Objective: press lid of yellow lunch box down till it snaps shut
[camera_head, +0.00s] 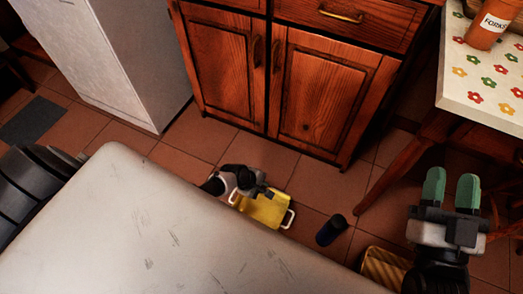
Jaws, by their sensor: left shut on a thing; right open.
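The yellow lunch box (264,212) is on the tiled floor, beyond the pale surface in the foreground. White handle-like clips show at its ends. My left gripper (258,192) is over its far left part and is shut. Its fingertips are hidden, but it appears to be shut on the lunch box; I cannot tell which part. I cannot see whether the lid is fully down. My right gripper (451,188) is at the right, away from the box, with its two green fingers apart and nothing between them.
A pale scratched surface (150,225) fills the foreground and hides part of my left arm. A dark blue cylinder (331,230) and a woven basket (384,268) are right of the box. Wooden cabinets (325,90) stand behind. A flower-patterned table (490,85) is upper right.

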